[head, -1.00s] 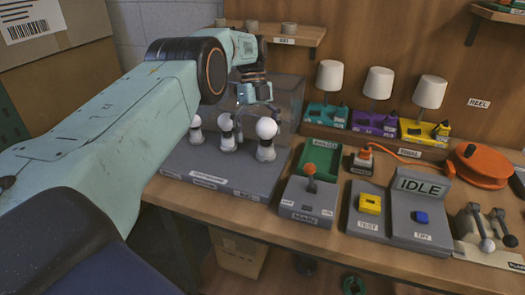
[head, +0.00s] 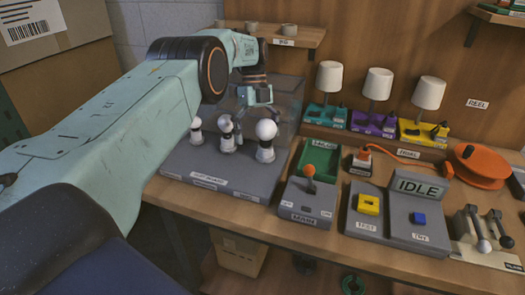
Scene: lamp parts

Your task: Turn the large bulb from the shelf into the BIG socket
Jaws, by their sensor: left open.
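Three white bulbs stand upright in a row on a grey block (head: 205,178). The large bulb (head: 266,130) is at the right of the row, on a pale base that looks like a socket. The middle bulb (head: 226,124) and the left bulb (head: 196,124) are smaller. My left gripper (head: 256,107) points down with open fingers just above and slightly left of the large bulb, apart from it. I cannot read which label says BIG on the block. The wall shelf (head: 308,37) carries small grey cups and no visible bulb. My right gripper is not in view.
A clear box (head: 290,97) stands behind the bulbs. To the right are a lever box (head: 309,197), a panel reading IDLE (head: 418,187), three small lamps (head: 378,84) and an orange reel (head: 480,165). My left arm covers the left side.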

